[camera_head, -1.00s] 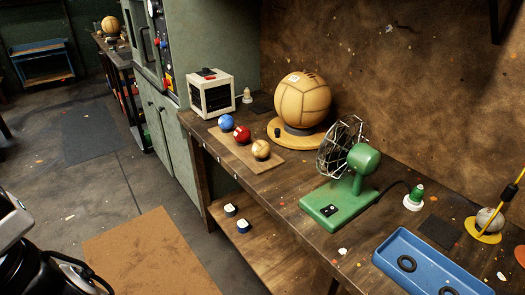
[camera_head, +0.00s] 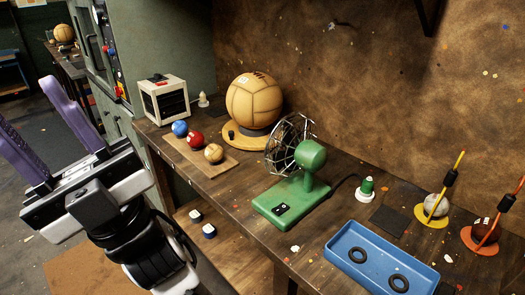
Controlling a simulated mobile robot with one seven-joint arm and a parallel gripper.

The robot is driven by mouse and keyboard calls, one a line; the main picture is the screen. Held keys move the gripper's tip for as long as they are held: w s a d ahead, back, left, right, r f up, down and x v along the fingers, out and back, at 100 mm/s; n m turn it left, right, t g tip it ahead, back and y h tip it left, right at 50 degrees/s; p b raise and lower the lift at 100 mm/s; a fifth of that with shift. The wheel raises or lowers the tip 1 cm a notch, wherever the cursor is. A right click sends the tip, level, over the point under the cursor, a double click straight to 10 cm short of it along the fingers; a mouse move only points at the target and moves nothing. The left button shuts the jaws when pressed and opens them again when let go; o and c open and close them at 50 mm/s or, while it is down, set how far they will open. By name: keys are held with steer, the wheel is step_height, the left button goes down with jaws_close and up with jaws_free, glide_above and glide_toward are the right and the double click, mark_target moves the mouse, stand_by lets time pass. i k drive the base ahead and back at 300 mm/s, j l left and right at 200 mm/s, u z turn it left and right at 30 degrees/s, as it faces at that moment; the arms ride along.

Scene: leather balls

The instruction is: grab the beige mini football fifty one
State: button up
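A small beige ball (camera_head: 213,153) sits at the near right end of a thin wooden board (camera_head: 225,167) on the workbench, beside a red ball (camera_head: 195,139) and a blue ball (camera_head: 180,128). Any number on the beige ball is too small to read. A much larger tan leather ball (camera_head: 253,101) stands behind on a round wooden base. My gripper (camera_head: 40,118) is at the left of the view, in front of the bench and apart from the balls. Its two purple fingers point up, spread wide and empty.
A green caged fan (camera_head: 302,182) stands right of the board. A white box (camera_head: 164,98) stands at its left rear. A blue tray (camera_head: 380,262) with two black rings and small balls on coloured bases lie further right. Two small items sit on the lower shelf.

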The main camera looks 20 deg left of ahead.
mark_target(214, 153)
steer(key=j+z, duration=0.9)
steer(key=j, duration=0.2)
steer(key=k+j+z, duration=0.1)
steer(key=j, duration=0.25)
steer(key=k+j+z, duration=0.15)
steer(key=j, duration=0.2)
steer(key=k+j, duration=0.1)
steer(key=j, duration=0.35)
steer(key=k+j, duration=0.15)
steer(key=j, duration=0.25)
steer(key=k+j+z, duration=0.1)
steer(key=j, duration=0.35)
steer(key=k+j, duration=0.1)
steer(key=j, duration=0.35)
steer(key=k+j, duration=0.15)
steer(key=j, duration=0.25)
steer(key=i+l, duration=0.1)
steer(key=i, duration=0.4)
steer(key=z, duration=0.05)
